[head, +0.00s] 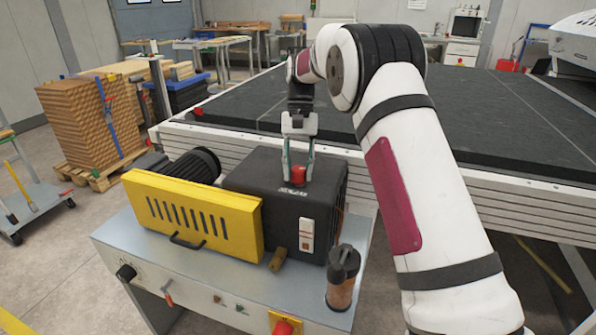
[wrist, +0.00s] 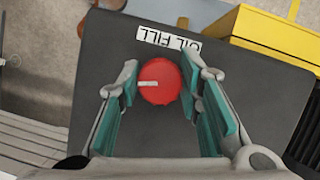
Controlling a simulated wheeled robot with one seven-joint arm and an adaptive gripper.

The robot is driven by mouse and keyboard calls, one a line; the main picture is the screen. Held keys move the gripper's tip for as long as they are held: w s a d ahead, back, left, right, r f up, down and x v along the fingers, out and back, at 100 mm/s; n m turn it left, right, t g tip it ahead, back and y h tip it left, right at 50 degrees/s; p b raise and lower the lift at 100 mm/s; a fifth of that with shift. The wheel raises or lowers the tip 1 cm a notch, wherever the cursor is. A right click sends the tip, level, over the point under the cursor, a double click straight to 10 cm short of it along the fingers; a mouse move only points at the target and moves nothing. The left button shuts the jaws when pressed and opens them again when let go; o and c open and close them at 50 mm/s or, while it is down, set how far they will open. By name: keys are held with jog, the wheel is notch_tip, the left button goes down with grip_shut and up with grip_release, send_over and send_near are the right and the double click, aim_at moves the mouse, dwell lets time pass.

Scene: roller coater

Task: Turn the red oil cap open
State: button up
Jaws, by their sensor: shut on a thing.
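The red oil cap (head: 298,175) sits on top of the black pump housing (head: 262,176), beside a white label. My gripper (head: 299,165) reaches down from above. Its two teal-padded fingers (wrist: 160,95) stand on either side of the cap and are shut on it. The exact contact of the pads with the cap's sides is hard to see.
A yellow guard (head: 190,212) and a dark motor (head: 192,166) adjoin the housing on the left. A dark-topped canister (head: 342,278) stands on the grey cabinet (head: 225,285) in front. A large black conveyor bed (head: 470,120) lies behind.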

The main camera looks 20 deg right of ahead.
jog(key=n+h, duration=0.2)
jog(key=n, duration=0.2)
jog(key=shift+n, duration=0.4)
jog(key=n+h, duration=0.1)
jog(key=n, duration=0.2)
jog(key=shift+n, duration=0.3)
jog(key=n+t+h+p, duration=0.1)
jog(key=n, duration=0.3)
jog(key=shift+h, duration=0.4)
jog(key=shift+n+t+h+p, duration=0.3)
jog(key=shift+n+t+p, duration=0.1)
jog(key=shift+n, duration=1.2)
jog(key=o, duration=1.1)
jog(key=shift+o, duration=0.2)
